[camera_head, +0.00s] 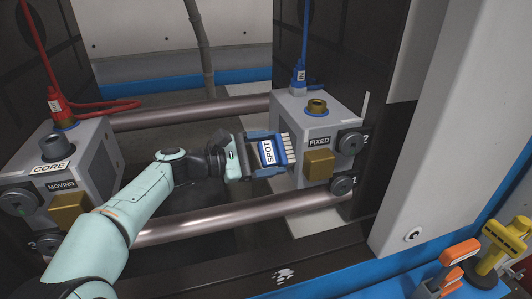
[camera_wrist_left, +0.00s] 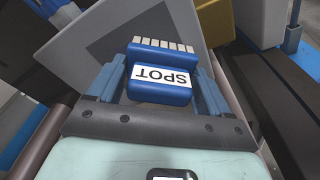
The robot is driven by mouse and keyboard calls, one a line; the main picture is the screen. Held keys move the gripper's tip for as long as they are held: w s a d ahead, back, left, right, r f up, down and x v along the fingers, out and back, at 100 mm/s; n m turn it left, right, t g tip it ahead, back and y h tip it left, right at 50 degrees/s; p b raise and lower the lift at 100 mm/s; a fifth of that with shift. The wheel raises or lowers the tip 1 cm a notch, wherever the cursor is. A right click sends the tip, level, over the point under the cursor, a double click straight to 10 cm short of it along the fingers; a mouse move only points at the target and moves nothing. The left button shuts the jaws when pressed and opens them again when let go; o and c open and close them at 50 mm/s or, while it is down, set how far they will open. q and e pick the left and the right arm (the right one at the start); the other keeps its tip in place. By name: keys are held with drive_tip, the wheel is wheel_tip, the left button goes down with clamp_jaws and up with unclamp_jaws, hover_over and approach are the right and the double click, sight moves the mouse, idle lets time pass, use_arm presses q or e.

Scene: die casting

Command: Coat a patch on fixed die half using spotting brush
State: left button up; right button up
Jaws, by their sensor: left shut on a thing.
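The fixed die half (camera_head: 322,132) is a grey block labelled FIXED on the right side of the machine, with a brass block on its front. My left gripper (camera_head: 270,156) is shut on the spotting brush (camera_head: 268,152), a blue block labelled SPOT with a row of pale bristles. The bristles point right, at the left face of the fixed die half; I cannot tell whether they touch. In the left wrist view the brush (camera_wrist_left: 160,78) sits between the fingers, before a darker grey patch (camera_wrist_left: 125,45) on the grey face. My right gripper is not in view.
The moving die half (camera_head: 75,165), labelled MOVING and CORE, stands at the left. Two tie bars, one behind (camera_head: 190,113) and one in front (camera_head: 240,216), run between the halves. Orange- and yellow-handled tools (camera_head: 458,252) stand at the lower right.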

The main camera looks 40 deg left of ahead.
use_arm(q)
drive_tip(key=shift+s+d+b, duration=0.45)
drive_tip(key=shift+s+d, duration=0.2)
drive_tip(key=shift+d, duration=0.35)
